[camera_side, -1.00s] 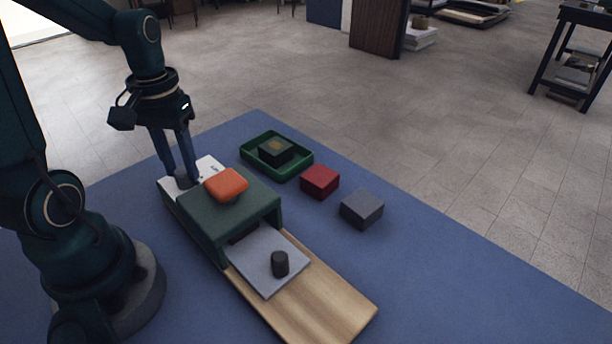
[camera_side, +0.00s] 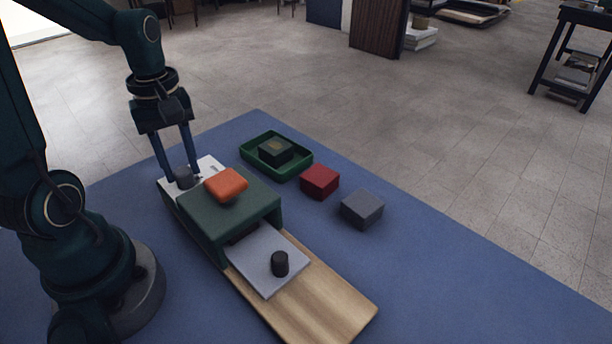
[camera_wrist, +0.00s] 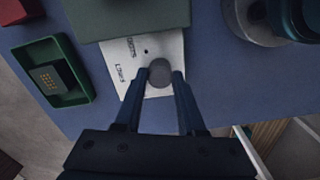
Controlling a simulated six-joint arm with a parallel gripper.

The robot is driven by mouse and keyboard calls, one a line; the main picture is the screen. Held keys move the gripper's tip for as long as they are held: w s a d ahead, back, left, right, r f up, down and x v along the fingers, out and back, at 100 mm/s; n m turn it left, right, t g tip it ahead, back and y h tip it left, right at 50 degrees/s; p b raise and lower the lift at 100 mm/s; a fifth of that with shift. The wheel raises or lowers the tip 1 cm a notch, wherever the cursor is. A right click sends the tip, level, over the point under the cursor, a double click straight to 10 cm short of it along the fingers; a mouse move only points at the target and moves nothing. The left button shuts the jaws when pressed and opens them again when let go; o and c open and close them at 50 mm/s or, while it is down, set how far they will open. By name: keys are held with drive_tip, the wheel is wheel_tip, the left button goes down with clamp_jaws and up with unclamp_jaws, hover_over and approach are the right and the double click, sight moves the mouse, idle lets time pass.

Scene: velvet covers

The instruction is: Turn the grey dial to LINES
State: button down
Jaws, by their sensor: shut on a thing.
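The grey dial (camera_side: 184,177) is a short round knob on a white panel (camera_side: 208,164) at the far end of the green housing. In the wrist view the dial (camera_wrist: 159,73) sits between my two fingertips, with one finger against each side. My gripper (camera_wrist: 160,76) is shut on it from above. The panel carries a printed LINES label (camera_wrist: 119,73) and a second label (camera_wrist: 131,47), which seems to read DOTS. A small dark mark (camera_wrist: 146,51) shows on the panel near the dial. I cannot tell which label the dial is set to.
The green housing (camera_side: 206,222) bears an orange pad (camera_side: 226,184). A grey plate (camera_side: 262,262) with a dark knob (camera_side: 280,263) lies on the wooden board (camera_side: 335,305). A green tray (camera_side: 305,158) holding a dark block, a red block (camera_side: 319,181) and a grey block (camera_side: 362,208) stand to the right.

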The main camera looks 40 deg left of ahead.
sight(183, 170)
drive_tip(key=shift+n, duration=0.3)
drive_tip(key=c, duration=0.5)
unclamp_jaws()
drive_tip(key=shift+r, duration=2.6)
